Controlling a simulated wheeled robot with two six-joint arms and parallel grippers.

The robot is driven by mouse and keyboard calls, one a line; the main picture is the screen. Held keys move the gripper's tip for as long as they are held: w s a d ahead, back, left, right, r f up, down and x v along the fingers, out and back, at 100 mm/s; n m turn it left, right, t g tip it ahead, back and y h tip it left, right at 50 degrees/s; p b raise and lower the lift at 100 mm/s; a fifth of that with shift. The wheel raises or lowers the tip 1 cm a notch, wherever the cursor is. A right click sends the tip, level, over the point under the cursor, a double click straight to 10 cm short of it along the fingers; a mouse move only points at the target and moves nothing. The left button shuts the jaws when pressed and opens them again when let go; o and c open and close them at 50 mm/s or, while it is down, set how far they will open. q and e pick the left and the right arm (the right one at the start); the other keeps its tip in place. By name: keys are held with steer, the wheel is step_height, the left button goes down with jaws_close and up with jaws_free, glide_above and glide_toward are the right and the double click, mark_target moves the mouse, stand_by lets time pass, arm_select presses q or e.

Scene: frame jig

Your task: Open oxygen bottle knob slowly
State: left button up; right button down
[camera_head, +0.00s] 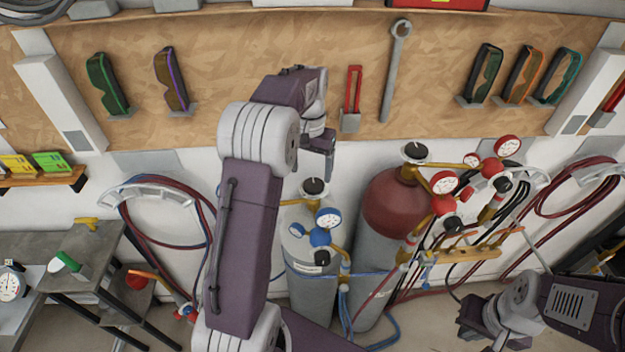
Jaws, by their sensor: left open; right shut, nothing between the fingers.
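The oxygen bottle appears to be the grey cylinder (311,290) with the blue gauges, left of the red-topped one. Its black round knob (314,187) sits on top of the valve. My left gripper (329,165) points down just above and slightly right of this knob in the picture, apart from it as far as I can tell. Its fingers are seen edge-on, open and empty. A blue regulator with a gauge (328,218) sits to the right of the knob. My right gripper (470,325) is shut and empty at the lower right, away from the bottles.
A red-topped cylinder (392,205) with red gauges (443,183) stands close on the right. A wooden rack (467,257) with torches and hoses is beyond it. A grey work table (85,243) is at the left. Goggles and a wrench (390,75) hang on the wall board.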

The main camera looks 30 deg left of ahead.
mark_target(313, 185)
arm_select(q)
steer(key=f, duration=0.2)
steer(key=w+f, duration=0.1)
steer(key=f, duration=0.1)
steer(key=w+f, duration=0.1)
steer(key=f, duration=0.1)
steer(key=shift+w+f+p, duration=0.1)
steer(key=shift+p, duration=0.3)
steer(key=shift+s, duration=0.6)
steer(key=c, duration=0.4)
steer(key=shift+w, duration=0.15)
steer(key=c, duration=1)
arm_select(e)
steer(key=shift+w+r, duration=0.35)
steer(key=shift+w, duration=0.25)
